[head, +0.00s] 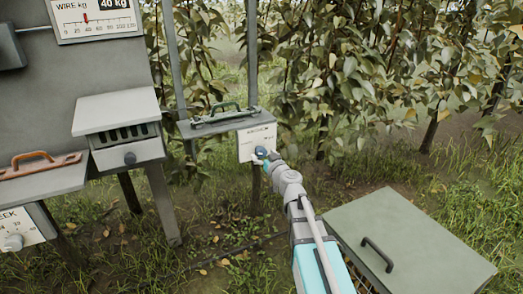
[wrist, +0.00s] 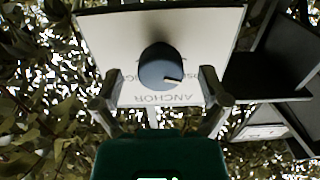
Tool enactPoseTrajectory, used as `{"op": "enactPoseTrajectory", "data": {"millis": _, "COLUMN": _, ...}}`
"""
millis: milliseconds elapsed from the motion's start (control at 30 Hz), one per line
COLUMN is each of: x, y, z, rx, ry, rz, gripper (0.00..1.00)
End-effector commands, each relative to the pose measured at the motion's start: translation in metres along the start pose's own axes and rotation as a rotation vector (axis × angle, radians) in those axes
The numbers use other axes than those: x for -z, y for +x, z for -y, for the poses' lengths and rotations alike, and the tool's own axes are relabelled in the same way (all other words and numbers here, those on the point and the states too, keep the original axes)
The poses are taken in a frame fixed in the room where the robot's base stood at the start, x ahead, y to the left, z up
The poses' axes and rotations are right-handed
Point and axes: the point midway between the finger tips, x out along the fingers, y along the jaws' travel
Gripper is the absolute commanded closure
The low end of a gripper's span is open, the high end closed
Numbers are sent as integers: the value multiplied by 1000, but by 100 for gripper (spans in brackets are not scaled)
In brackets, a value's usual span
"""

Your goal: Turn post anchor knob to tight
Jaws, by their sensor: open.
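The post anchor knob (wrist: 163,66) is dark, round and grey-blue, on a white panel (wrist: 120,33) whose "ANCHOR" lettering appears upside down in the wrist view. Its pale pointer mark points right and slightly down there. Smaller words beside the knob are partly covered and I cannot read them fully. My gripper (wrist: 157,82) is open, with one finger on each side of the knob and gaps showing between fingers and knob. In the head view the panel (head: 246,152) hangs on the post, and my gripper (head: 267,157) is in front of it, partly hiding the knob.
To the left are a grey box with a knob (head: 130,157) and a wire gauge (head: 98,18). A green-grey chest (head: 420,240) stands at lower right. Leafy branches (head: 340,80) are behind.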

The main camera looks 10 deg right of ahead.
Motion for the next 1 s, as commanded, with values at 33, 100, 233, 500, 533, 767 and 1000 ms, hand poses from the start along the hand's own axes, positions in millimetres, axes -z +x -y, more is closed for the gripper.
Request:
{"op": "enactPoseTrajectory", "data": {"millis": 33, "x": 0, "y": 3, "z": 0, "rx": 0, "ry": 0, "rz": 0, "gripper": 6}}
{"op": "enactPoseTrajectory", "data": {"millis": 100, "x": 0, "y": 5, "z": 1, "rx": -1, "ry": 0, "rz": 0, "gripper": 6}}
{"op": "enactPoseTrajectory", "data": {"millis": 233, "x": 0, "y": 6, "z": 0, "rx": -4, "ry": 0, "rz": 0, "gripper": 6}}
{"op": "enactPoseTrajectory", "data": {"millis": 500, "x": 0, "y": 6, "z": -2, "rx": -7, "ry": 0, "rz": 0, "gripper": 6}}
{"op": "enactPoseTrajectory", "data": {"millis": 533, "x": 0, "y": 6, "z": -2, "rx": -7, "ry": 0, "rz": 0, "gripper": 6}}
{"op": "enactPoseTrajectory", "data": {"millis": 767, "x": 0, "y": 6, "z": -2, "rx": -8, "ry": 0, "rz": 0, "gripper": 43}}
{"op": "enactPoseTrajectory", "data": {"millis": 1000, "x": 0, "y": 6, "z": -3, "rx": -8, "ry": 0, "rz": 0, "gripper": 88}}
